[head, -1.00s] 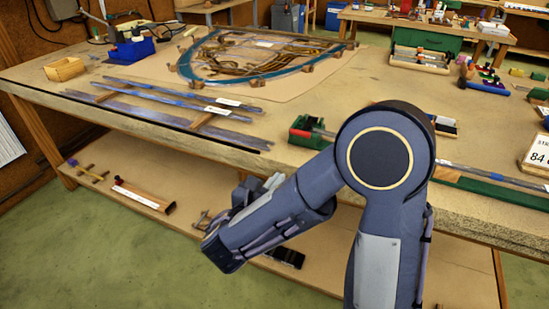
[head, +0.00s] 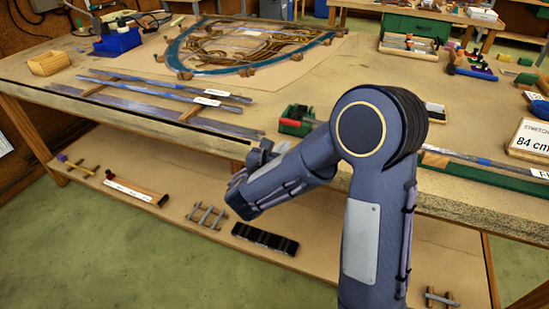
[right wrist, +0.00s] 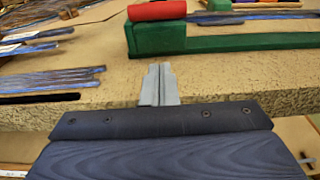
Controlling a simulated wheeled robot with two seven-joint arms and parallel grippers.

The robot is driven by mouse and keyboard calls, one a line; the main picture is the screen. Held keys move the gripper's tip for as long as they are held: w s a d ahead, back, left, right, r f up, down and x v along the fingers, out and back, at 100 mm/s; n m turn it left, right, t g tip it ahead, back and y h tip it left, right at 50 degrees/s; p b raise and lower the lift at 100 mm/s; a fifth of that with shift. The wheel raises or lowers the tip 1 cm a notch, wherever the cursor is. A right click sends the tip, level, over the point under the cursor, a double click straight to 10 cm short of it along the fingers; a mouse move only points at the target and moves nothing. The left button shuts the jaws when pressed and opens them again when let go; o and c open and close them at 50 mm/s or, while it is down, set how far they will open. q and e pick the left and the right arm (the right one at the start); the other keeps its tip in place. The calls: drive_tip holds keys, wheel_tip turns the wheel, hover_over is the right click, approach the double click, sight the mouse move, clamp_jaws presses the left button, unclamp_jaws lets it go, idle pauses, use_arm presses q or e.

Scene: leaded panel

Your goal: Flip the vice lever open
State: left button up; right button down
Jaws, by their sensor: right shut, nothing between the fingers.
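A green vice (head: 297,121) with a red lever (head: 289,122) sits near the front edge of the bench. In the right wrist view the green vice (right wrist: 158,40) lies just beyond my fingers, with the red lever (right wrist: 157,10) lying across its top. My right gripper (right wrist: 158,72) is shut and empty, its fingertips pointing at the vice and apart from the lever. In the head view my right gripper (head: 264,148) shows at the bench edge, left of and below the vice, partly hidden by my arm. My left gripper is out of view.
Metal strips (head: 165,98) lie left of the vice. The leaded panel (head: 250,45) is behind them. A green trough (head: 490,175) and a sign (head: 531,138) stand at right. The lower shelf (head: 180,205) holds tools. Bare bench lies behind the vice.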

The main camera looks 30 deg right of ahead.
drive_tip(key=shift+w+d+r+p, duration=0.15)
drive_tip(key=shift+w+d+r, duration=0.05)
drive_tip(key=shift+r, duration=0.75)
drive_tip(key=shift+w+d+r+p, duration=0.15)
drive_tip(key=shift+r, duration=0.75)
drive_tip(key=shift+r+g+y+p, duration=0.45)
drive_tip(key=shift+r+p, duration=0.5)
drive_tip(key=shift+p, duration=0.75)
drive_tip(key=w+d+r+g+y+p, duration=0.1)
drive_tip(key=w+d+r+p, duration=0.3)
drive_tip(key=d+r+p, duration=0.1)
drive_tip(key=w+d+r+g+y+p, duration=0.1)
drive_tip(key=w+d+r+p, duration=0.3)
drive_tip(key=r+p, duration=0.3)
drive_tip(key=shift+w+d+r+y+p, duration=0.3)
drive_tip(key=shift+d+p, duration=0.2)
drive_tip(key=shift+p, duration=0.4)
